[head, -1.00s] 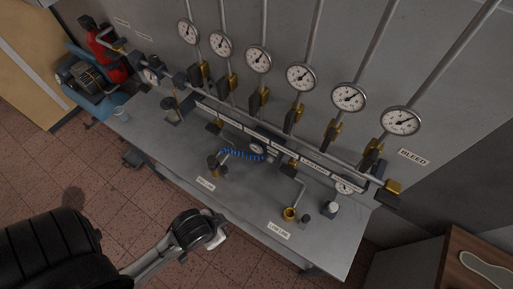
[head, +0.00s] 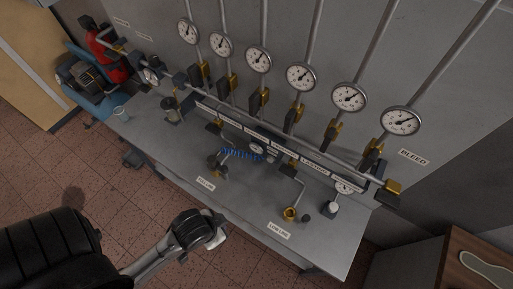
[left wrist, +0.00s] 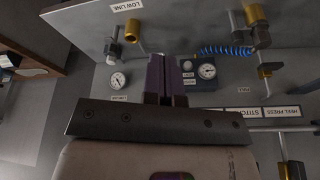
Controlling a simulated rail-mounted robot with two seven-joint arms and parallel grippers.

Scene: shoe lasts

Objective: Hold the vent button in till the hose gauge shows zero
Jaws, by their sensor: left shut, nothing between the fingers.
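The small hose gauge (head: 257,149) sits on the bench beside the blue coiled hose (head: 240,154). In the left wrist view the gauge (left wrist: 207,71) is on a dark block, its needle too small to read. Small pale parts (left wrist: 188,66) show on the block's left; I cannot tell whether one is the vent button. My left gripper (left wrist: 161,74) is shut and empty. Its purple fingers appear just left of the block in that view and may hide part of it; contact cannot be told. In the head view my left arm ends near the bench's front edge. My right gripper is out of view.
Several large dial gauges (head: 301,76) stand on pipes behind the labelled rail (head: 260,139). Another small gauge (head: 343,187) and a brass fitting (head: 290,213) are at the bench's right. The bench front (head: 240,205) is mostly clear. A wooden cabinet (head: 470,262) stands at lower right.

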